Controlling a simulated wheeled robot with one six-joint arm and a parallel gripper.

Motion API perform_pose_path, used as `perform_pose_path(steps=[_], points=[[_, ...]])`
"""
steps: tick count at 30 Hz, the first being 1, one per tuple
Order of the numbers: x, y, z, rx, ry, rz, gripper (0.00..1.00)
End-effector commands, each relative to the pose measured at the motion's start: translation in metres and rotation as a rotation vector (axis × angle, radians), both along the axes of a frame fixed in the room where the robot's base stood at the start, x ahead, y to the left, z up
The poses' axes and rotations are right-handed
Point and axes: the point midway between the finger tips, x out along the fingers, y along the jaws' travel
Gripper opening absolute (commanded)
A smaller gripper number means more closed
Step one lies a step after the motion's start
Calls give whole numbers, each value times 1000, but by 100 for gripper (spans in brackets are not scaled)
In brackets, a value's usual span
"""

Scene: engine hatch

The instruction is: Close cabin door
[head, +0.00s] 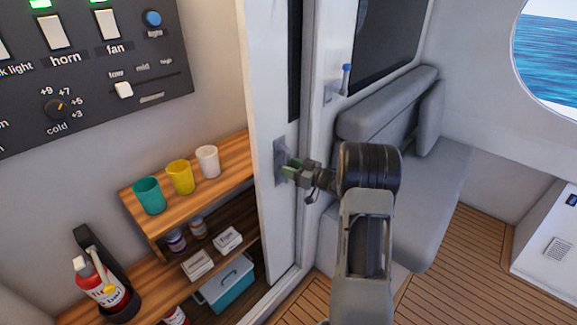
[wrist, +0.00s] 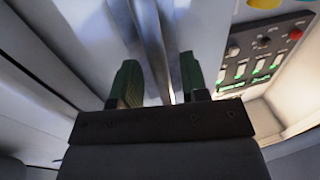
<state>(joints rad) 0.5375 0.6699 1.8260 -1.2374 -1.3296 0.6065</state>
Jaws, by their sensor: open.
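The white cabin door (head: 268,75) stands upright in the middle of the head view, seen at a steep angle, with a dark window strip. A grey metal plate (head: 280,150) sits on it. My gripper (head: 289,171) is at this plate, its green fingertips close to or touching it. In the wrist view my gripper (wrist: 160,85) is open, a dark green finger on each side. My gripper partly hides the plate.
A white frame with a blue-tipped lever (head: 346,78) stands right of the door. A grey bench (head: 440,165) lies behind my arm. Wooden shelves (head: 238,153) with cups stand left. The control panel (head: 90,75) is upper left. Wooden floor (head: 465,260) is clear at right.

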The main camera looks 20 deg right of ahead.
Motion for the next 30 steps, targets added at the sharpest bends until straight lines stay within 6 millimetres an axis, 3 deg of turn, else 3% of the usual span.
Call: perform_pose_path(steps=[15, 27, 30], points=[[9, 7, 0, -1, 1, 0, 40], [9, 7, 0, 0, 0, 0, 2], [9, 7, 0, 0, 0, 0, 0]])
